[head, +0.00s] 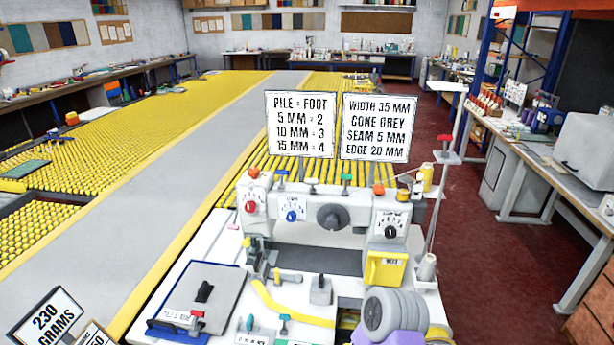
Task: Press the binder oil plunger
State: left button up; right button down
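The binding machine (318,209) stands upright near the lower middle of the head view. Several small coloured caps sit along its top: an orange one (253,172), a green one (346,178) and another orange one (379,188). Any of these may be the oil plunger; no readable label marks it. Neither of my grippers shows.
Two signs (300,124) (379,127) stand behind the machine. A yellow box (385,269) hangs at its right front. A grey clipboard-like plate (203,292) lies on the white table at left. Red floor (468,235) is open to the right.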

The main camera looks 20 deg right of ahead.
aim_at(378, 190)
jog(key=u, duration=1.5)
jog(key=k, duration=1.1)
jog(key=z, duration=1.55)
jog(key=i, duration=0.45)
